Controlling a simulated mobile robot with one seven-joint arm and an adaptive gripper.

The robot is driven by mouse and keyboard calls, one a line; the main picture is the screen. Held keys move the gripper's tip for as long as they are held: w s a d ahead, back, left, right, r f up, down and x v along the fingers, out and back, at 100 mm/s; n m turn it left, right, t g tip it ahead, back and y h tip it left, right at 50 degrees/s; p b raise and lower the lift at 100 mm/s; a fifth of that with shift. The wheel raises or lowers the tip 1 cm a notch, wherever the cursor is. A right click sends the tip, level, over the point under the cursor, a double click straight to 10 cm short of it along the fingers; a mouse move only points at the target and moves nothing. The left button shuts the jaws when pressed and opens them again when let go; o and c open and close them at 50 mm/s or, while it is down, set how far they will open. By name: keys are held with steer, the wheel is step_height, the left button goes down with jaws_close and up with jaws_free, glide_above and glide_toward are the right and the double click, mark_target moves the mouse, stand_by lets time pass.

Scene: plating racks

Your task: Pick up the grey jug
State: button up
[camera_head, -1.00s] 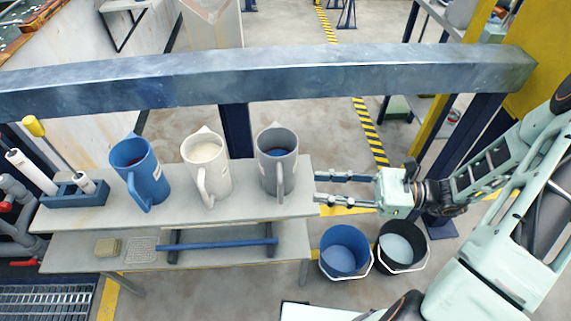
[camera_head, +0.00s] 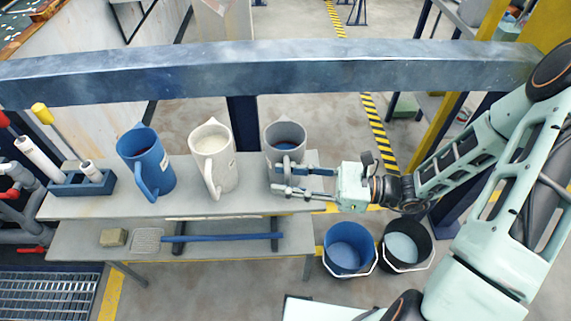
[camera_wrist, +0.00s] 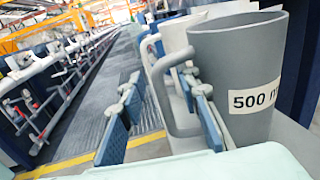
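The grey jug (camera_head: 285,139) stands upright at the right end of the upper shelf (camera_head: 246,206), with dark contents visible inside. In the wrist view the jug (camera_wrist: 235,62) fills the right side, with a "500" label and its handle (camera_wrist: 162,95) on the left. My gripper (camera_head: 281,177) is at the near side of the jug, reaching in from the right. Its fingers are apart. In the wrist view the handle appears between the two fingers (camera_wrist: 163,88), with the right finger in front of the jug's wall. I cannot tell whether either finger touches it.
A white jug (camera_head: 218,172) and a blue jug (camera_head: 151,170) stand to the left. A blue block with white tubes (camera_head: 82,184) is further left. A blue beam (camera_head: 300,70) crosses behind. Blue (camera_head: 349,250) and black (camera_head: 405,246) buckets are on the floor below right.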

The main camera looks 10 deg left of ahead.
steer(key=shift+c, duration=0.4)
jaws_close()
steer(key=shift+r, duration=0.15)
step_height(320, 180, up, 10)
steer(key=shift+f+p, duration=0.1)
steer(key=shift+p, duration=1.1)
steer(key=shift+d, duration=0.15)
